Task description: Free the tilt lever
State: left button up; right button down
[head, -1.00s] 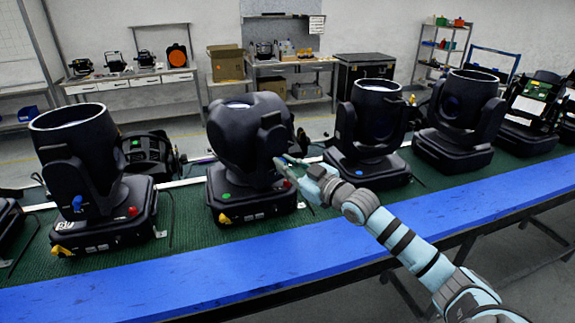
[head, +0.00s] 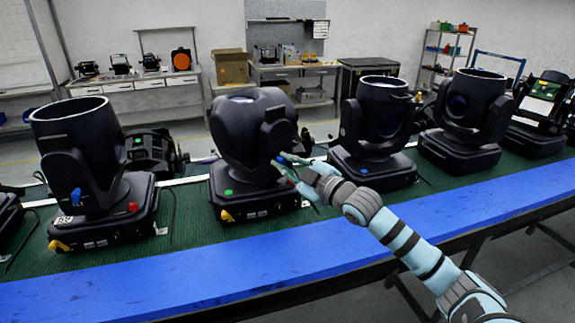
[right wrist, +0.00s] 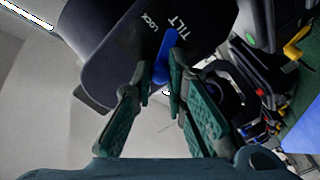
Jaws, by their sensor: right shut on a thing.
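The black moving-head lamp (head: 237,133) stands upright on its base, second from the left among the large lamps, with a green dot and a yellow tab on the base. My right gripper (head: 282,168) is at the right side of its yoke. In the right wrist view, the yoke arm (right wrist: 115,50) bears the words TILT and LOCK, and a blue tilt lever (right wrist: 165,58) points along the TILT word. My right gripper (right wrist: 161,88) is shut on the lower end of this lever, with a finger on either side. My left gripper is not in view.
Similar lamps stand on the green mat (head: 185,215) to the left (head: 82,150) and right (head: 378,125). The blue strip (head: 250,262) along the bench's front edge is clear. Shelves and a workbench (head: 290,70) are at the back.

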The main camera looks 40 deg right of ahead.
dwell(0.4)
jog(key=c, duration=1.8)
grip_release()
jog(key=shift+o, duration=1.1)
jog(key=shift+w+f, duration=0.1)
jog(key=shift+w, duration=0.05)
notch_tip(320, 180, up, 10)
jog(key=shift+r, duration=0.1)
